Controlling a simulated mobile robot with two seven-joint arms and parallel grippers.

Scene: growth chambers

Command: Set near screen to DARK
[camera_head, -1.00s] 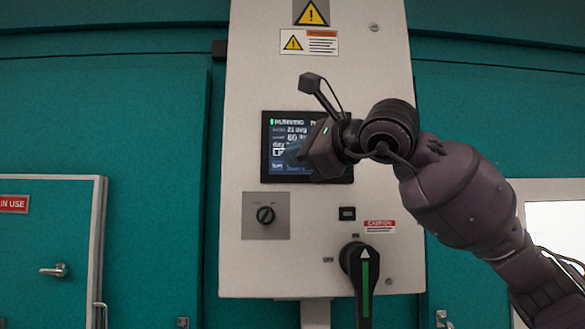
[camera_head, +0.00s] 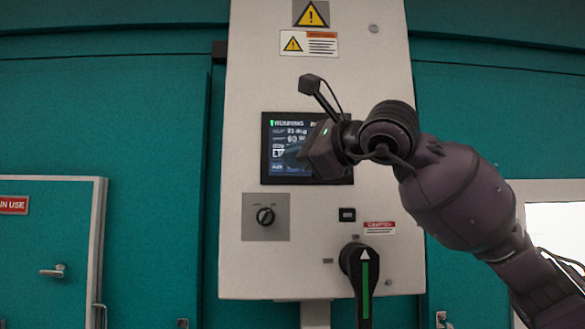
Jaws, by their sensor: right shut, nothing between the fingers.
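The near screen (camera_head: 279,134) is a dark display on the pale control panel. It reads RUNNING at its top left, with lines of white text below that are too blurred to read fully. My right gripper (camera_head: 293,157) is in front of the screen's middle and hides its right and lower parts. Its fingers are shut and hold nothing. They are dark against the screen, and I cannot tell whether they touch it. No DARK label is readable. My left gripper is not in view.
Below the screen are a small rotary switch (camera_head: 265,216), a black square button (camera_head: 347,214) and a large black handle (camera_head: 361,275) with a green stripe. Teal doors (camera_head: 130,125) flank the panel (camera_head: 240,90). An IN USE sign (camera_head: 13,205) is at the left.

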